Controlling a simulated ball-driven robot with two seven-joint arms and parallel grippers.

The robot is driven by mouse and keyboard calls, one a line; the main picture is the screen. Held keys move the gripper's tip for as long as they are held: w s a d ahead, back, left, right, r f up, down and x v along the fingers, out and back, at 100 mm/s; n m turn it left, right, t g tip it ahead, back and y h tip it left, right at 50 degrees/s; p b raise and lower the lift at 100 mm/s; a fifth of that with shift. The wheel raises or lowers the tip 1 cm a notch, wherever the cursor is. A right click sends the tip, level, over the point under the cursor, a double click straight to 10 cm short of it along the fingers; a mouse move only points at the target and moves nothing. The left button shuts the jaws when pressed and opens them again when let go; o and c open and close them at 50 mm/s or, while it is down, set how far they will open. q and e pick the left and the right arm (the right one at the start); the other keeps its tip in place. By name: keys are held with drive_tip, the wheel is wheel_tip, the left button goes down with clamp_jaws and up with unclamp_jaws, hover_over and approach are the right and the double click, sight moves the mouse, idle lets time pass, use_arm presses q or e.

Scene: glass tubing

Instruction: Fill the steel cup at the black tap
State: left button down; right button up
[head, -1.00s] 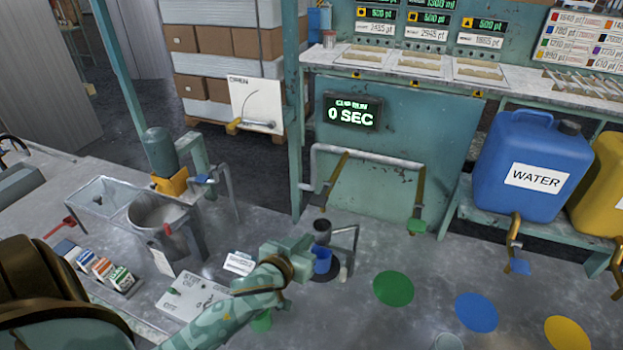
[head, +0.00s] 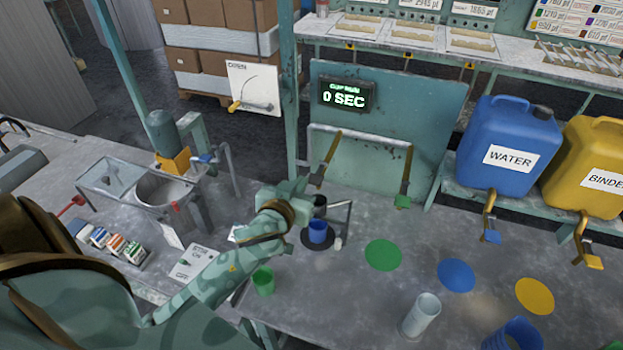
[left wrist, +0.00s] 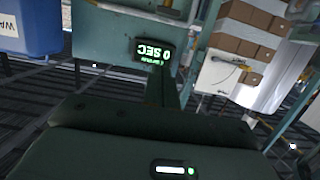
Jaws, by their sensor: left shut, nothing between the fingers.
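A grey metallic cylinder (head: 420,315), which looks like the steel cup, stands upright on the table at the bottom right of centre in the head view. The black tap (head: 318,179) hangs on the left end of the pipe below the timer panel, with a brass lever. My left gripper (head: 297,196) is shut and empty, in front of and a little left of the black tap. Its fingertips are hard to make out. My right gripper is not in view.
A green cup (head: 263,281) is nearer. A green-tipped tap (head: 403,200) is to the right. Green, blue and yellow discs mark the table. The timer (head: 346,96) reads 0 SEC.

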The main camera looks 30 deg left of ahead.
use_arm(q)
hover_over(318, 174)
drive_tip(key=s, duration=0.4)
wheel_tip(318, 174, down, 2)
drive_tip(key=shift+s+d+f+b, duration=0.1)
drive_tip(key=shift+d+f+b, duration=0.05)
drive_tip(key=shift+f, duration=0.55)
drive_tip(key=shift+s+d+f+b, duration=0.1)
drive_tip(key=shift+s+d+f, duration=0.1)
drive_tip(key=shift+f, duration=0.45)
drive_tip(key=shift+s+d+f+b, duration=0.1)
drive_tip(key=shift+d+f+b, duration=0.05)
drive_tip(key=shift+f, duration=0.55)
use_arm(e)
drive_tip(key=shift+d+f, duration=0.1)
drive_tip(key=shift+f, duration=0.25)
